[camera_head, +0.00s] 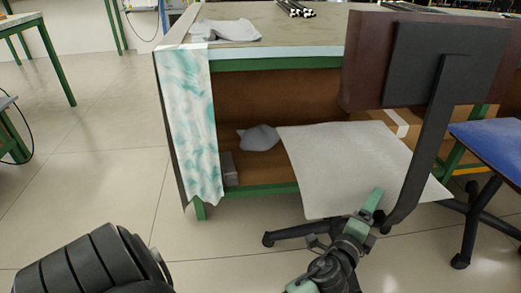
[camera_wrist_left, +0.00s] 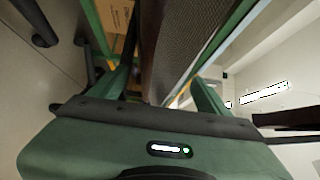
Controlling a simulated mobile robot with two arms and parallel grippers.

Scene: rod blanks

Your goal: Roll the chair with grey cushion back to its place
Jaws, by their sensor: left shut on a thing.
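The chair with the grey cushion (camera_head: 345,160) stands at the workbench, its pale grey seat reaching partly under the bench top. Its dark backrest (camera_head: 440,65) is on the right, on a black upright (camera_head: 430,140), and hides part of the bench. My left gripper (camera_head: 372,203) is at the seat's near edge, close to the foot of the upright. In the left wrist view, its green fingers (camera_wrist_left: 160,88) are on either side of the brown seat edge (camera_wrist_left: 155,45), shut on it. The lower finger is hidden in the head view. My right gripper is not in view.
The green-framed workbench (camera_head: 270,64) has a cloth, several rods on top and a shelf with a grey lump (camera_head: 258,137). A cardboard box (camera_head: 380,112) is behind the seat. A blue chair (camera_head: 495,145) stands close at right. Floor at left (camera_head: 110,160) is clear.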

